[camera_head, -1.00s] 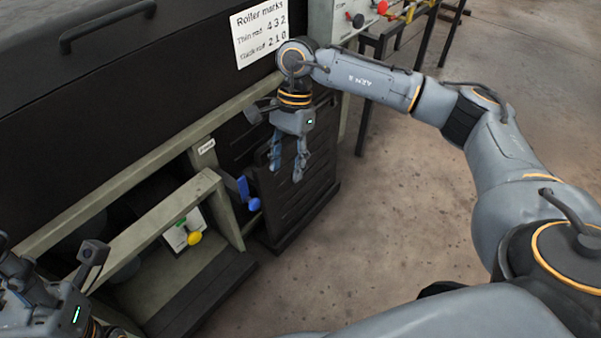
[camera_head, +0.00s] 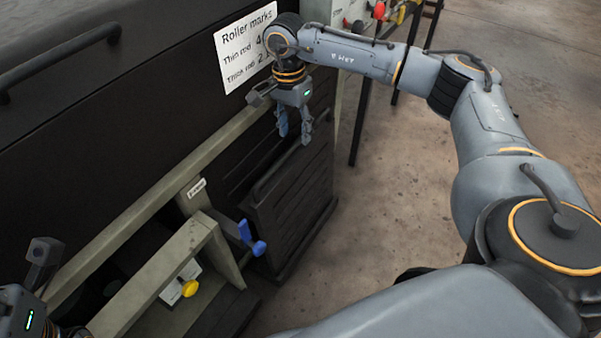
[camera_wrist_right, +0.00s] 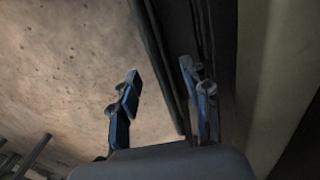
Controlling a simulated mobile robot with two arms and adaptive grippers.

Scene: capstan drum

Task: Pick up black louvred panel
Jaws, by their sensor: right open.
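The black louvred panel (camera_head: 292,208) stands upright against the dark machine side, just right of the blue-handled lever. My right gripper (camera_head: 294,138) points down at the panel's top edge, with its fingers apart and nothing between them. In the right wrist view the open fingers (camera_wrist_right: 160,90) show with the panel's dark edge (camera_wrist_right: 166,60) between or just beyond them; I cannot tell if they touch it. My left gripper is only partly in the head view at the lower left; its wrist shows, but its fingertips do not.
A green-grey frame (camera_head: 150,215) runs along the machine. A blue-handled lever (camera_head: 252,240) sticks out close left of the panel, and a yellow knob (camera_head: 190,288) sits lower left. A white sign (camera_head: 245,45) is above. The concrete floor (camera_head: 400,190) on the right is clear.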

